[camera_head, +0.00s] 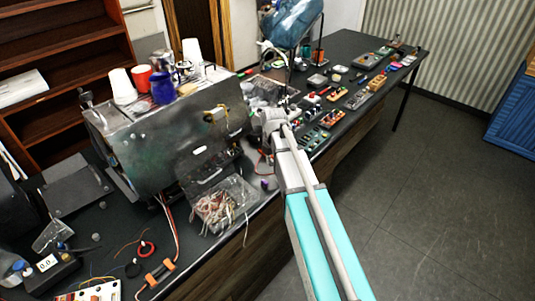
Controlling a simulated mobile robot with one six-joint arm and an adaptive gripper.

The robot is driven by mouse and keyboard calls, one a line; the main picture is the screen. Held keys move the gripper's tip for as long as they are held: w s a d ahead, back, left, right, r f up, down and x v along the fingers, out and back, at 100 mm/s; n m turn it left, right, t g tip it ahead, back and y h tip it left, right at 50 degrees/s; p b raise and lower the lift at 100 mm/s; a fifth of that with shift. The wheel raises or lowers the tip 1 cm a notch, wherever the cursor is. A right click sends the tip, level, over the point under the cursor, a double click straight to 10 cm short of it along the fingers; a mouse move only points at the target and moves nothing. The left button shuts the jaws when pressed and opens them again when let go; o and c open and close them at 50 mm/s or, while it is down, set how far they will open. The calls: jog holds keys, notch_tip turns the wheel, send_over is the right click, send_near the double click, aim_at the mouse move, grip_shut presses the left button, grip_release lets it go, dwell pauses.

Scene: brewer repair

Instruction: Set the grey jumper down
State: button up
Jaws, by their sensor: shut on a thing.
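My arm reaches up from the lower right over the bench. My gripper (287,101) is at its far end, small in the view, over the parts area right of the brewer. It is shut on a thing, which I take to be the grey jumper. The jumper itself is too small and too hidden to make out. I cannot tell how high the gripper is above the bench.
The big grey brewer (165,140) stands on the bench with cups on top. A clear tray of wires (225,203) sits in front of it. Several small boards and parts (357,99) cover the right bench. Floor at right (430,190) is clear.

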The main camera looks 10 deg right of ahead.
jog(key=shift+s+d+r+p, duration=0.1)
jog(key=shift+s+r+p, duration=0.15)
jog(key=shift+s, duration=0.4)
jog(key=shift+s+d+r+p, duration=0.1)
jog(key=shift+s+r, duration=0.25)
jog(key=shift+s, duration=0.3)
jog(key=shift+s+a, duration=0.1)
jog(key=shift+a, duration=0.05)
jog(key=s+a+r+m+p, duration=0.1)
jog(key=s+a, duration=0.8)
jog(key=a, duration=0.3)
jog(key=shift+s+a, duration=0.25)
jog(key=shift+a, duration=0.15)
jog(key=b, duration=0.9)
send_over(235, 192)
notch_tip(235, 192, down, 9)
jog(key=shift+w+f, duration=0.1)
